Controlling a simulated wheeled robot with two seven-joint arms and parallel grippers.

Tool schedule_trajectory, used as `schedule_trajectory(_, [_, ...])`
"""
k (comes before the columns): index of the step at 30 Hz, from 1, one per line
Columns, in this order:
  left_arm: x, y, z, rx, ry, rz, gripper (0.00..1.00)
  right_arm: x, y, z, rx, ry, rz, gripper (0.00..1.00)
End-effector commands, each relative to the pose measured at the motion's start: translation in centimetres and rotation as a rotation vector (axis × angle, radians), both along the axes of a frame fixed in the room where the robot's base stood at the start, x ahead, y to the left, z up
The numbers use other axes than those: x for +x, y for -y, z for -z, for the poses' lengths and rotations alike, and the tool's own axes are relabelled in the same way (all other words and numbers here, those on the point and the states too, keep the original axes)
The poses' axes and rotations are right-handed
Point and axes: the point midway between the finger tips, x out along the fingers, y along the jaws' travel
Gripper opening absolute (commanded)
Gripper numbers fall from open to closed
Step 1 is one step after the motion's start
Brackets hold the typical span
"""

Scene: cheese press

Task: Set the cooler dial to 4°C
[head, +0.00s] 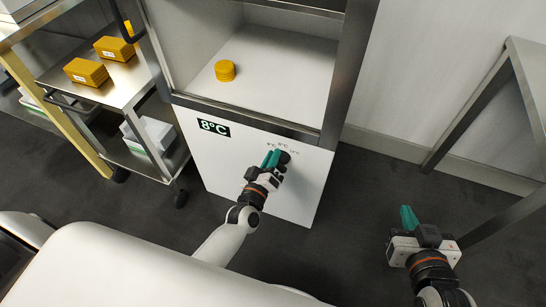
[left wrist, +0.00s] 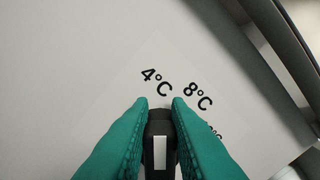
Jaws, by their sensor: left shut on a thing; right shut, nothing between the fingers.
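The cooler dial (head: 285,157) is a dark knob on the white lower front panel of the cooler (head: 260,185). My left gripper (head: 272,158) is shut on it, with teal fingers on both sides. In the left wrist view the black dial (left wrist: 160,128) with a white stripe sits between the fingers. The stripe runs up the picture toward the 4°C mark (left wrist: 156,82), with the 8°C mark (left wrist: 197,95) to its right. A third mark is partly hidden by a finger. The display (head: 214,127) reads 8°C. My right gripper (head: 408,217) is shut and empty, away from the cooler.
A yellow cheese round (head: 225,71) stands inside the open cooler compartment (head: 275,85). At the left, a metal cart (head: 125,90) holds yellow blocks (head: 86,71) on top and a white box (head: 150,135) below. A metal table frame (head: 470,105) stands at the right. Dark floor lies between.

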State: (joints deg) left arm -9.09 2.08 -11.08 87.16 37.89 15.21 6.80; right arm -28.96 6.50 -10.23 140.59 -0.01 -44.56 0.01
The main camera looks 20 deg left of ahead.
Motion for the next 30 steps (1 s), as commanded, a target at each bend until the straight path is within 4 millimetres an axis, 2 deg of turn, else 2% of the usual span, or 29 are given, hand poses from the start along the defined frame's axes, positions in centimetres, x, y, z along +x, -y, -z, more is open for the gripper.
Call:
schedule_trajectory(18, [0.02,-0.16,0.08,-0.045,-0.001,-0.002,0.0,-0.04,0.0,0.09,-0.001,-0.005,0.0,0.0])
schedule_trajectory(19, [0.02,-0.16,0.08,-0.045,-0.001,-0.002,0.21,-0.04,0.0,0.09,-0.001,-0.005,0.0,0.0])
schedule_trajectory(22, [0.01,-0.14,0.08,-0.044,-0.001,-0.001,0.38,-0.04,0.01,0.09,-0.001,-0.005,0.0,0.0])
schedule_trajectory(30, [-0.04,-0.12,0.08,-0.043,-0.001,-0.001,0.38,-0.04,0.01,0.07,-0.001,-0.005,0.0,0.0])
